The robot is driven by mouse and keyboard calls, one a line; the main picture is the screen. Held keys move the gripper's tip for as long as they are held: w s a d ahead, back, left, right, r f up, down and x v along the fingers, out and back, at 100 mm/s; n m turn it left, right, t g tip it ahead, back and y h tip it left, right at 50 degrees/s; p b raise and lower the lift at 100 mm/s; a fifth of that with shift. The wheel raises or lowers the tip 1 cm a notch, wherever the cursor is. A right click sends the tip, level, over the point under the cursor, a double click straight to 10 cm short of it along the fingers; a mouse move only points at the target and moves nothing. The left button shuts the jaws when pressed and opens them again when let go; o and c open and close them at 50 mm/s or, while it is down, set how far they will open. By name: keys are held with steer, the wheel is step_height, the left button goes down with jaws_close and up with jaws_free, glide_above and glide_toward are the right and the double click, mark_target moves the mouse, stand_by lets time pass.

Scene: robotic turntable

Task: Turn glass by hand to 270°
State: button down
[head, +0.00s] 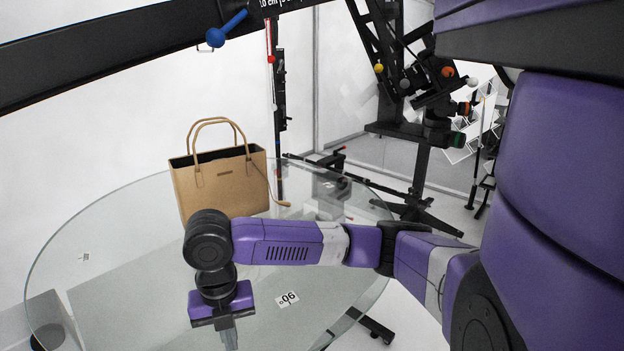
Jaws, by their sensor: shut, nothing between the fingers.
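The round glass plate (130,270) of the turntable fills the lower left of the head view. A white label reading 90° (287,299), seen upside down, lies on the glass to the right of my gripper. A smaller label (85,257) is near the left rim, and another (328,185) is toward the far right side. My gripper (230,338) points down over the near part of the glass, its fingers shut and empty. Whether the fingertips touch the glass I cannot tell.
A tan handbag (225,183) stands on the glass behind my wrist. A dark beam with a blue knob (227,29) crosses above. A black stand (420,170) with camera gear is behind the glass at the right.

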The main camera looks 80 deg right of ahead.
mark_target(166, 346)
steer(key=shift+w+a, duration=0.4)
steer(key=shift+w, duration=0.4)
steer(key=shift+w+a, duration=0.4)
steer(key=shift+w, duration=0.4)
steer(key=shift+w, duration=0.1)
steer(key=shift+w+a+p, duration=0.2)
steer(key=shift+w+a, duration=0.1)
steer(key=shift+w, duration=0.5)
steer(key=shift+w+a+p, duration=0.2)
steer(key=shift+w+a, duration=0.1)
steer(key=shift+w, duration=0.55)
steer(key=shift+w, duration=0.1)
steer(key=shift+w+a+f, duration=0.1)
steer(key=shift+w+a, duration=0.2)
steer(key=shift+w, duration=0.5)
steer(key=shift+w+a+f, duration=0.1)
steer(key=shift+w+a, duration=0.15)
steer(key=shift+w, duration=0.5)
steer(key=shift+w, duration=0.15)
steer(key=shift+w+a, duration=0.2)
steer(key=shift+w, duration=0.55)
